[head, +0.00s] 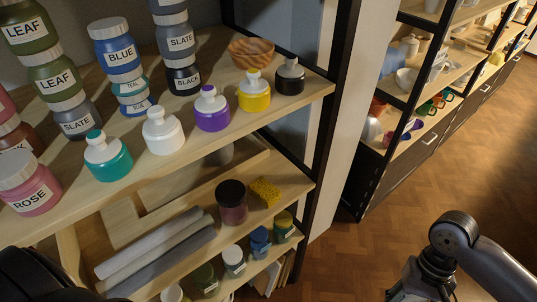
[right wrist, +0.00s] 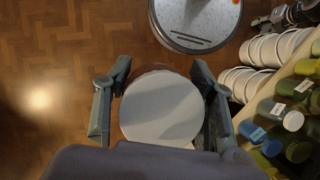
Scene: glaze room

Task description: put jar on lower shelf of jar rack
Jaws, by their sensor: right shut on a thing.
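In the right wrist view, a jar (right wrist: 162,108) with a round pale grey top is seen from above. My right gripper (right wrist: 160,72) has a finger on each side of it and is shut on it. In the head view my right gripper (head: 428,278) is at the bottom right, over the floor side and apart from the rack; the held jar cannot be made out there. The wooden rack fills the left, with an upper shelf (head: 215,147) and a lower shelf (head: 190,207). My left gripper is not in view.
The upper shelf bears many labelled jars, squeeze bottles and a wooden bowl (head: 251,52). Below are grey rolls (head: 165,255), a dark red jar (head: 232,203) and a yellow sponge (head: 265,191). Several small jars stand lower still. Another shelving unit (head: 440,130) stands at right; wooden floor (head: 395,220) lies between.

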